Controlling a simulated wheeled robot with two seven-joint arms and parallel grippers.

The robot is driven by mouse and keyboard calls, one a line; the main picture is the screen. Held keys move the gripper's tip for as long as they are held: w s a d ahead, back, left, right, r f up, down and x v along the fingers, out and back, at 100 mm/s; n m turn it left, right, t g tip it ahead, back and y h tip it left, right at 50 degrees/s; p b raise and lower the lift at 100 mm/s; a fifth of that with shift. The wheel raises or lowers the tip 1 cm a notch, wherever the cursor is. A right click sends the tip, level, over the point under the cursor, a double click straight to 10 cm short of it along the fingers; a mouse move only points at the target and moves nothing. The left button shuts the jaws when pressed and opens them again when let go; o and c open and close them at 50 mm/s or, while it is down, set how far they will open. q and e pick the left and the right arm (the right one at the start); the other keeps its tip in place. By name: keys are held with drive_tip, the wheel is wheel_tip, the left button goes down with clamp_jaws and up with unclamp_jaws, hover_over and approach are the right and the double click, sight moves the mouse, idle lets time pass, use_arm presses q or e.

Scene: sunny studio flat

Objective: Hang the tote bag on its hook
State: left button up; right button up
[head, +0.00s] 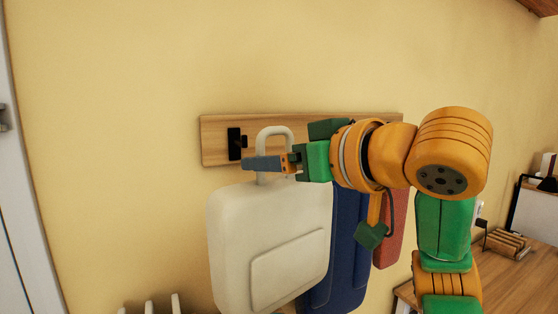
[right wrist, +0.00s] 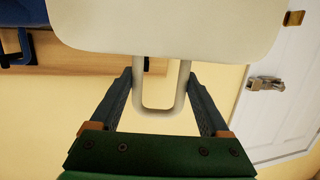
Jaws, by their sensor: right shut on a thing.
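The cream tote bag (head: 235,235) hangs upright from my right gripper (head: 248,163), in front of the wall. My right gripper is shut on the bag's looped handle (head: 275,131). In the right wrist view, the fingers (right wrist: 158,78) press the two sides of the handle (right wrist: 160,108). A black hook (head: 234,144) with a short peg is on the wooden wall board (head: 215,125). The handle's loop is just right of this hook in the head view, apart from it in the picture; the depth gap is hard to judge. My left gripper is out of view.
A blue bag (head: 345,245) and a red bag (head: 391,230) hang at the board's right, partly behind my right arm. White upright ends (head: 149,307) show at the bottom left. A wooden desk (head: 520,275) stands right, a white door (head: 20,230) left.

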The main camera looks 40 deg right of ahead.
sight(246, 143)
drive_tip(key=shift+w+d, duration=0.25)
drive_tip(key=shift+w, duration=0.9)
drive_tip(key=w+d+p, duration=0.1)
drive_tip(key=w, duration=0.2)
drive_tip(key=w+p, duration=0.2)
drive_tip(key=w, duration=0.2)
drive_tip(key=w+d+p, duration=0.1)
drive_tip(key=w+p, duration=0.1)
drive_tip(key=w, duration=0.2)
drive_tip(key=shift+w+d+r, duration=0.2)
drive_tip(key=shift+w+d, duration=0.05)
drive_tip(key=shift+d, duration=0.1)
drive_tip(key=shift+w+d+f+p, duration=0.1)
drive_tip(key=shift+w+p, duration=0.2)
drive_tip(key=shift+w, duration=0.1)
drive_tip(key=shift+w+d+f+p, duration=0.1)
drive_tip(key=shift+w+p, duration=0.15)
drive_tip(key=shift+w, duration=0.1)
drive_tip(key=shift+s, duration=0.1)
drive_tip(key=shift+f, duration=0.15)
